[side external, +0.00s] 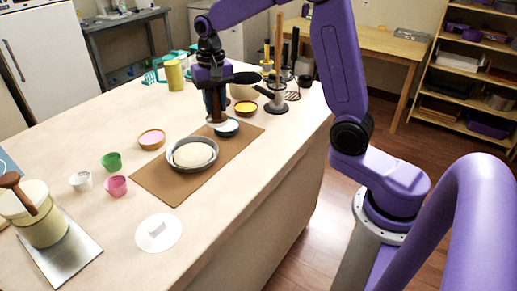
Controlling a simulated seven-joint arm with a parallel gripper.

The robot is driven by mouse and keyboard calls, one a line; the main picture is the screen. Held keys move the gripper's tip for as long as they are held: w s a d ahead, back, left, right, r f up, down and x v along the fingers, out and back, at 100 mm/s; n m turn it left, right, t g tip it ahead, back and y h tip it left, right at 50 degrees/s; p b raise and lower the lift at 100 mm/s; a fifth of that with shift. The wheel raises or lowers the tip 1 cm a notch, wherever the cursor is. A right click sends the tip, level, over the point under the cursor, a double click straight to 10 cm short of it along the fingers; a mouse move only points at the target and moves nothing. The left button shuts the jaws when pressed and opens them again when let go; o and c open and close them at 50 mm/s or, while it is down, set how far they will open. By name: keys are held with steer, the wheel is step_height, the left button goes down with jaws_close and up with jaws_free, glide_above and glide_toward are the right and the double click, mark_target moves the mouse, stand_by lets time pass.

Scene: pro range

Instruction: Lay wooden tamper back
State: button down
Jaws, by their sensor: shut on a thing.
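My gripper (214,97) points down over the far end of the brown mat (158,184). It is shut on the wooden tamper (216,119), a brown upright piece whose lower end shows under the fingers. The tamper's upper part is hidden by the fingers. Its lower end is beside a small blue-rimmed bowl (229,129); I cannot tell whether they touch. A round grey pan (178,167) with pale dough (192,154) sits on the mat, nearer the camera than the tamper.
An orange-pink bowl (152,139), green cup (112,161), pink cup (116,186) and white cup (81,181) stand left of the mat. A yellow bowl (246,108) and utensil stand (276,103) are behind right. A white disc (158,233) lies in front. The front right counter is clear.

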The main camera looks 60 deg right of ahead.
steer(key=s+d+m, duration=0.3)
steer(key=s+m, duration=0.5)
steer(key=s, duration=0.3)
steer(key=s+d+m, duration=0.4)
steer(key=s+m, duration=0.3)
steer(key=s, duration=0.4)
steer(key=shift+d+m, duration=0.3)
steer(key=shift+m, duration=0.1)
steer(key=shift+w+d+f, duration=0.6)
steer(key=shift+w+f, duration=1.5)
steer(key=shift+w, duration=0.15)
steer(key=shift+w+d+f, duration=0.6)
steer(key=shift+w+f, duration=1.5)
steer(key=shift+w, duration=0.2)
steer(key=shift+w+d+f, duration=0.6)
steer(key=shift+w+f, duration=1.5)
steer(key=shift+w, duration=0.15)
steer(key=shift+f, duration=0.25)
